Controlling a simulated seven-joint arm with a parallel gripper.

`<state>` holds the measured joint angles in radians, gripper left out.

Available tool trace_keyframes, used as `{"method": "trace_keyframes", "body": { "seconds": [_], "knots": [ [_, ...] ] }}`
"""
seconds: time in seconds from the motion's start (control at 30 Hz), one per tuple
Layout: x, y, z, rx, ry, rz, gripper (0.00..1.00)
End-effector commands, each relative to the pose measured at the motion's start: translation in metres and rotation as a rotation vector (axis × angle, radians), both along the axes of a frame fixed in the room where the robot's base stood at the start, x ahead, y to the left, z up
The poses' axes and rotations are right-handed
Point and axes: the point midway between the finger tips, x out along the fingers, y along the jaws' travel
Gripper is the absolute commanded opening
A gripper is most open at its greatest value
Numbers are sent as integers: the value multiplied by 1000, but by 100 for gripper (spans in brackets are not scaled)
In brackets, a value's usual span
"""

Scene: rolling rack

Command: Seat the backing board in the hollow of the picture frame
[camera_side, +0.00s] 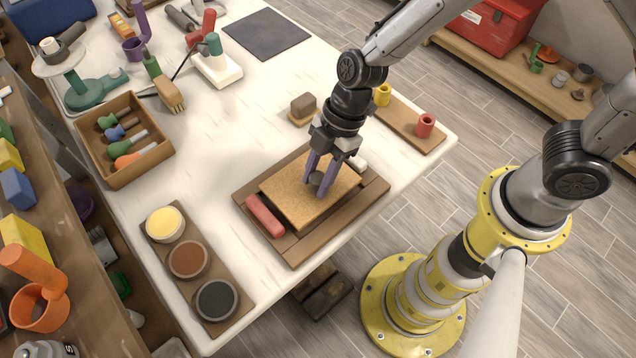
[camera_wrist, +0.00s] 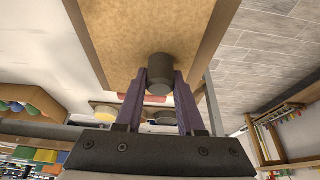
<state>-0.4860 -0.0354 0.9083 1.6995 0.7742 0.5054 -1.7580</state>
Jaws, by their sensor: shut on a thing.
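The backing board (camera_side: 292,205) is a tan, cork-like rectangle with a dark round knob (camera_side: 317,180) at its middle. My gripper (camera_side: 320,182) has its two purple fingers shut on that knob from above. In the wrist view the knob (camera_wrist: 159,75) sits between the fingertips, with the board's tan face (camera_wrist: 150,30) beyond it. The brown wooden picture frame (camera_side: 305,245) lies on the white table near its front edge. The board is over the frame's middle, and its near side edge shows above the frame. The hollow is covered, and I cannot tell whether the board touches the frame.
A red block (camera_side: 265,216) lies on the frame's left part, and a whitish piece (camera_side: 358,163) is by its far right side. A tray of three round pots (camera_side: 189,260) stands to the left. A brown block (camera_side: 303,105) is behind.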

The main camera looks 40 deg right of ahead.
Motion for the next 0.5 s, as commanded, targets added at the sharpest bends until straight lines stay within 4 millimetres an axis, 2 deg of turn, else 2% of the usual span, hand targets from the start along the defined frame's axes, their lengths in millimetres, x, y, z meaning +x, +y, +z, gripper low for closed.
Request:
{"method": "trace_keyframes", "body": {
  "seconds": [0.1, 0.2, 0.5],
  "knots": [
    [-1, 0, -19, -1, 3, 0, 0],
    [0, 0, -27, -1, 0, 0, 0],
    [0, 0, -29, 0, 0, 1, 0]
  ]
}}
